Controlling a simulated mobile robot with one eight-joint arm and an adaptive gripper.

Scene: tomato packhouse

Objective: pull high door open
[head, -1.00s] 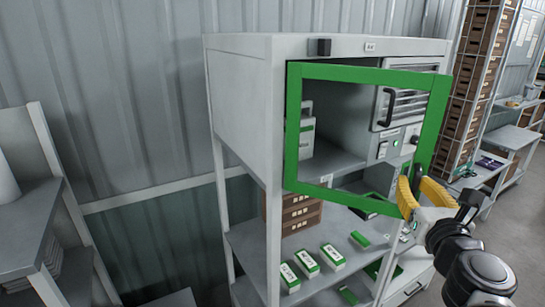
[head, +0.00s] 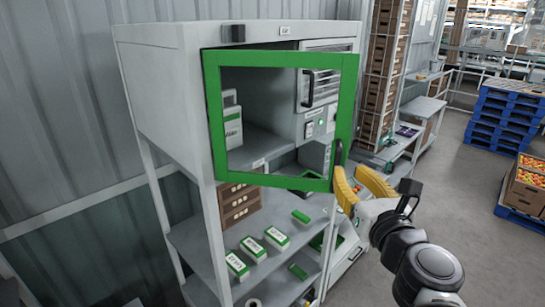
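The high door (head: 214,120) is a green-framed clear panel at the top of a grey cabinet. It is swung part way out from its left side. Its black handle (head: 338,156) is on the lower right of the frame. My gripper (head: 349,170) has two yellow fingers pointing up at the door's lower right corner. The fingers are apart, with a visible gap between the tips. The left fingertip is close by the handle's lower end; I cannot tell whether it touches. The handle does not appear gripped.
The cabinet (head: 150,85) has a lower shelf with several green-and-white boxes (head: 252,247). A tall rack of crates (head: 383,75) stands behind at right. Blue pallets (head: 505,120) and a tomato crate (head: 527,188) are at far right. The floor (head: 470,200) between is clear.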

